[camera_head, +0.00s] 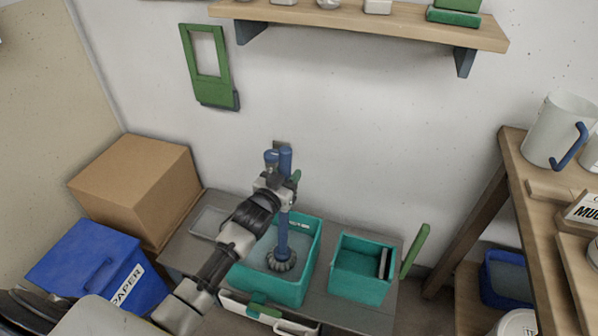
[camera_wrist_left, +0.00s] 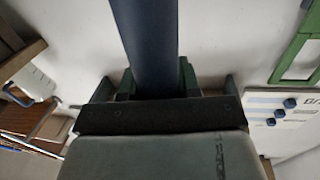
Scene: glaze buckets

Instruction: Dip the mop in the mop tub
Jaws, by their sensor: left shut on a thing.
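The mop has an upright blue handle (camera_head: 283,230) and a round grey head (camera_head: 281,261). My left gripper (camera_head: 284,188) is shut on the upper part of the handle. The handle also runs up between the fingers in the left wrist view (camera_wrist_left: 145,45). The mop tub (camera_head: 275,290) is a teal, open box with grey-blue water in it. The mop head shows inside the tub's outline, toward its front right. I cannot tell how deep it sits in the water. My left forearm hides part of the tub's left side. My right gripper is not in view.
A second teal bin (camera_head: 360,288) stands right of the tub on the grey bench (camera_head: 185,254). A cardboard box (camera_head: 140,185) and a blue paper bin (camera_head: 90,265) are at left. A wooden shelf (camera_head: 370,20) hangs above. A wooden table with a mug (camera_head: 553,130) is at right.

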